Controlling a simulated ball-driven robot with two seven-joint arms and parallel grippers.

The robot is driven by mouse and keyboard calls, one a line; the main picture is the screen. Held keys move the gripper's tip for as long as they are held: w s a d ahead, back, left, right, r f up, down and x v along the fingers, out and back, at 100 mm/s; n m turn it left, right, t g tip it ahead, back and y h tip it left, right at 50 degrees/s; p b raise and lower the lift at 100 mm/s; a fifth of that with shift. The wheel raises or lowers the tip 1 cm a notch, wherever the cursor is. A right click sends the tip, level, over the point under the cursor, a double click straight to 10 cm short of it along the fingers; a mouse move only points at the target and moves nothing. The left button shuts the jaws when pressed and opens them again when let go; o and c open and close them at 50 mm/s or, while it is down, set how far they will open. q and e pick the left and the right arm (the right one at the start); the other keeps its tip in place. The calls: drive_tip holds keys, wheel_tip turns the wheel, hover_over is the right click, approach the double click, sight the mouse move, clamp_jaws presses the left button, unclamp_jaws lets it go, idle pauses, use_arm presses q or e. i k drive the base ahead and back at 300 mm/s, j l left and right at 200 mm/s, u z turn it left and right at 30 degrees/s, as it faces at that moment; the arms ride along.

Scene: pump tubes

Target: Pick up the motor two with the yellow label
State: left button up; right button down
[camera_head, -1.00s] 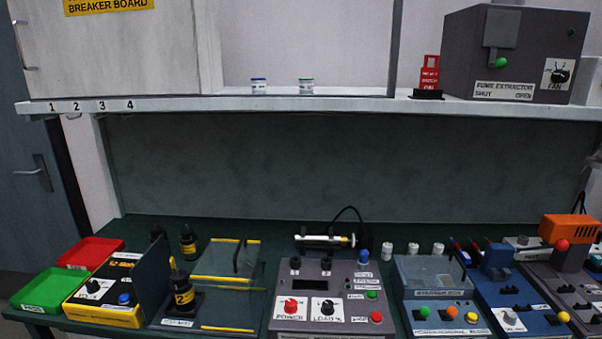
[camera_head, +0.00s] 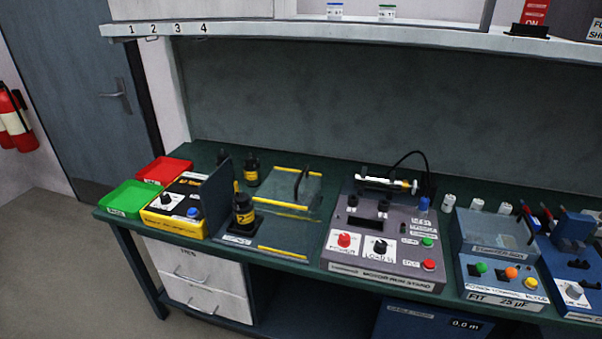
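A black motor with a yellow label (camera_head: 243,214) stands upright on a dark base at the left part of the green bench, right of a dark upright panel. In the earlier frame its label reads 2. A similar black motor with a yellow band (camera_head: 252,172) stands behind it. A third dark motor-like piece (camera_head: 222,157) is partly hidden behind the panel. Neither of my grippers shows in this view.
A yellow-edged clear guard (camera_head: 290,205) is right of the motor. The dark upright panel (camera_head: 208,195) and yellow control box (camera_head: 175,222) are left of it. Green (camera_head: 130,212) and red (camera_head: 163,163) trays lie farther left. A motor run stand (camera_head: 385,262) is to the right.

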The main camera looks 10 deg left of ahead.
sight(243, 211)
drive_tip(key=i+j+u, duration=0.1)
drive_tip(key=j+u, duration=0.35)
drive_tip(key=i+j+u, duration=0.15)
drive_tip(key=j+u, duration=0.3)
